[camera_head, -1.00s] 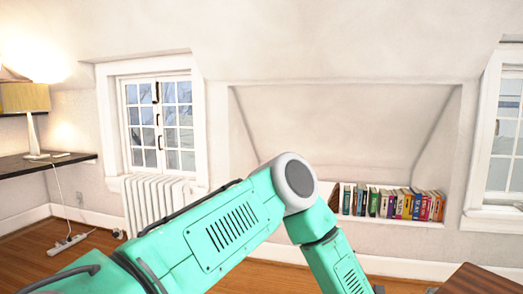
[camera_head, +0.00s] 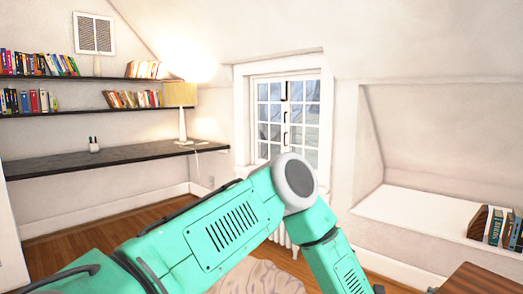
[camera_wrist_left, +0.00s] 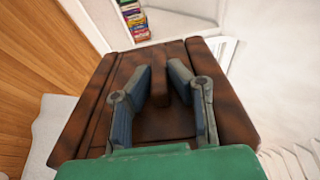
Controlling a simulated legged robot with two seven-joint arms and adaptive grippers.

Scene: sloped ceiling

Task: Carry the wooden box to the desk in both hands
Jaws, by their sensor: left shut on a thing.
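The wooden box (camera_head: 482,281) is dark brown and shows only as a corner at the lower right of the head view. In the left wrist view the box (camera_wrist_left: 85,120) fills the middle. My left gripper (camera_wrist_left: 161,82) is shut on a raised wooden piece on the box, one finger on each side. In the head view my green left arm crosses the lower middle, and its gripper is out of frame. The desk (camera_head: 70,166) is a long dark top along the left wall, away from the box. My right gripper is in neither view.
A lamp (camera_head: 181,95) stands at the desk's right end, and a small pale object (camera_head: 94,145) is on its top. Bookshelves (camera_head: 60,112) hang above. Wooden floor (camera_head: 75,240) lies open before the desk, with a pale rug (camera_head: 262,277) nearby. A window (camera_head: 288,115) is ahead.

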